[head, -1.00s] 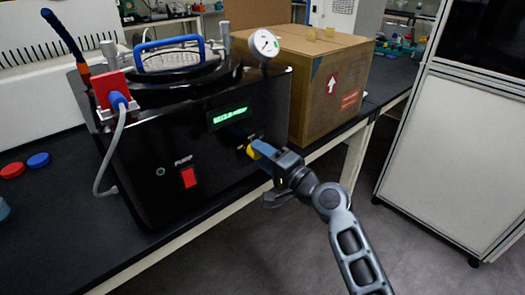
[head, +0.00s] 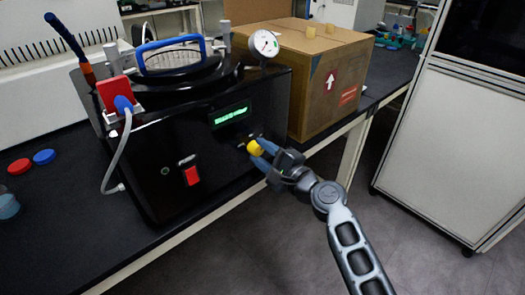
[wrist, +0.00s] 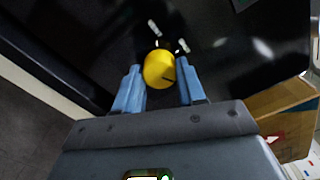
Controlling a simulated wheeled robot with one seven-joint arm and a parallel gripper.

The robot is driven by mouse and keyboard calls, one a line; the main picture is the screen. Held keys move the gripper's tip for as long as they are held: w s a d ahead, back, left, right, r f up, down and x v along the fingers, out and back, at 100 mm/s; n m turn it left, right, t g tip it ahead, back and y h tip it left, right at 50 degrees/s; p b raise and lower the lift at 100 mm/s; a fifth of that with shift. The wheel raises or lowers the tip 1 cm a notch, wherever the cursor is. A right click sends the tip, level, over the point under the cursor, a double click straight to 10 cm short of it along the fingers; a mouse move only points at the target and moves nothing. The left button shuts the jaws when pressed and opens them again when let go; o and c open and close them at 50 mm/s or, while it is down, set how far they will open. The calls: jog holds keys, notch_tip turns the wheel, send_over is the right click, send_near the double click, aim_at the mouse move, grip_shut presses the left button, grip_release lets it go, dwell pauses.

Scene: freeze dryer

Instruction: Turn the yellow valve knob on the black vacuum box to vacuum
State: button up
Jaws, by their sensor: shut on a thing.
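The black vacuum box (head: 150,150) stands on the bench in the head view. Its yellow valve knob (head: 254,147) sticks out of the front panel, below the lit green display (head: 230,115). My gripper (head: 263,154) is at the knob, with its blue fingers on either side. In the wrist view the knob (wrist: 159,70) sits between the fingertips of my gripper (wrist: 158,78), shut on it. A dark line marks the knob's face, low and right of its middle. Small white marks lie on the panel around it, too blurred to read.
A cardboard box (head: 325,85) stands right of the vacuum box. A red switch (head: 192,176) is on the front panel left of the knob. A white cabinet (head: 450,150) is at the right. The floor (head: 285,240) before the bench is clear.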

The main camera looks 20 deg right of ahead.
dwell(0.4)
jog(key=o, duration=1.1)
jog(key=shift+c, duration=0.2)
jog(key=shift+s, duration=0.1)
jog(key=v, duration=0.7)
jog(key=shift+s+b, duration=0.3)
jog(key=shift+b, duration=0.1)
jog(key=shift+d, duration=0.1)
